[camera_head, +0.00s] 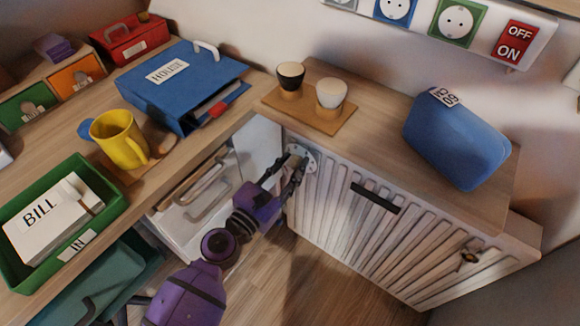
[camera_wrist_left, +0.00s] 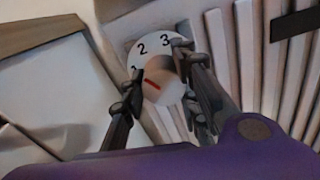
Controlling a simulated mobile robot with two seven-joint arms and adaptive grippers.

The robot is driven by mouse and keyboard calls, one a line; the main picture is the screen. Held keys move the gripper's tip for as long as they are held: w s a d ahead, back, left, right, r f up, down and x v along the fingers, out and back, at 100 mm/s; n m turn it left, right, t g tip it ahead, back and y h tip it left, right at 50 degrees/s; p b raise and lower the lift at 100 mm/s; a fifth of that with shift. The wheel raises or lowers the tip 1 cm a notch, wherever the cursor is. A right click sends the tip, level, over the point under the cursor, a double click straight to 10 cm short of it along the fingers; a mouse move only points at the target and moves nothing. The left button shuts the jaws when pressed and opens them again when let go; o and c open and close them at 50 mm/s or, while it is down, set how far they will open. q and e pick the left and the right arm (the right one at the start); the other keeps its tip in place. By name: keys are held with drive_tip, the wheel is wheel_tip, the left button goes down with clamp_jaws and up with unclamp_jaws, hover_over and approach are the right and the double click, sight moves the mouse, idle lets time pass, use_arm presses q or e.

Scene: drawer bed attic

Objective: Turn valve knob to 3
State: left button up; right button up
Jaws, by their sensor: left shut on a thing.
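The valve knob (camera_head: 296,155) sits at the left end of the white ribbed radiator (camera_head: 345,215). In the left wrist view the round knob (camera_wrist_left: 163,92) carries a short red mark, and the pale dial (camera_wrist_left: 150,48) around it shows 1, 2 and 3. The red mark slants toward the upper left, nearest the 1; the 3 is at the upper right. My left gripper (camera_head: 287,175) is shut on the knob, with one finger on each side of it in the left wrist view (camera_wrist_left: 160,75). The fingers partly cover the dial's edges. My right gripper is not in view.
The desk at left holds a yellow mug (camera_head: 120,138), a blue binder (camera_head: 175,80) and a green tray (camera_head: 100,195). Drawers stand left of the gripper.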

use_arm(q)
drive_tip(key=shift+w+a+m+b, duration=0.2)
drive_tip(key=shift+a+m+b, duration=0.15)
drive_tip(key=shift+m, duration=0.55)
drive_tip(key=shift+r+m+b, duration=0.1)
drive_tip(key=shift+m+b, duration=0.25)
drive_tip(key=shift+m, duration=0.55)
drive_tip(key=m+b, duration=0.1)
drive_tip(key=m, duration=0.1)
drive_tip(key=shift+d+r+m, duration=0.1)
drive_tip(key=shift+r+m, duration=0.05)
drive_tip(key=shift+m, duration=0.65)
drive_tip(key=shift+d+r+m+b, duration=0.15)
drive_tip(key=shift+m+b, duration=0.1)
drive_tip(key=shift+m, duration=0.7)
drive_tip(key=shift+a+r+m+b, duration=0.1)
drive_tip(key=shift+m+b, duration=0.1)
drive_tip(key=shift+m, duration=0.75)
drive_tip(key=shift+d+r, duration=0.1)
drive_tip(key=o, duration=1)
drive_tip(key=shift+c, duration=0.2)
drive_tip(key=shift+o, duration=0.3)
drive_tip(key=shift+s, duration=0.1)
